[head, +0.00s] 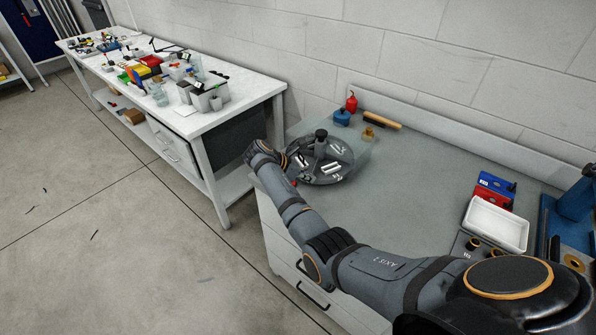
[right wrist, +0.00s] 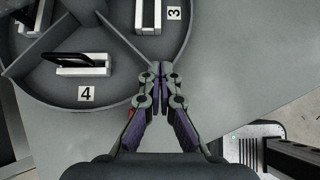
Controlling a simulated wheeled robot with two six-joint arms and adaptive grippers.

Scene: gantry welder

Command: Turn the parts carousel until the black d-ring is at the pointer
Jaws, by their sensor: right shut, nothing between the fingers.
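The parts carousel (head: 322,172), a round dark grey tray with a central black knob (head: 321,135), sits at the left end of the grey bench. In the right wrist view, the carousel (right wrist: 62,103) shows divided compartments labelled 3 and 4. A dark flat piece with a pale frame (right wrist: 83,62) lies in compartment 4; I cannot tell if it is the black d-ring. Compartment 3 holds a pale frame (right wrist: 148,16). My right gripper (right wrist: 159,68) is shut and empty, its tips at the carousel's rim; contact is unclear. A small red bit shows beside its finger, possibly the pointer. My left gripper is out of view.
A blue container (head: 342,117), a red bottle (head: 351,102) and a wooden-handled brush (head: 381,120) lie behind the carousel. A white tray (head: 497,223) stands at the right. The middle of the bench is clear. A cluttered white table (head: 232,117) stands left.

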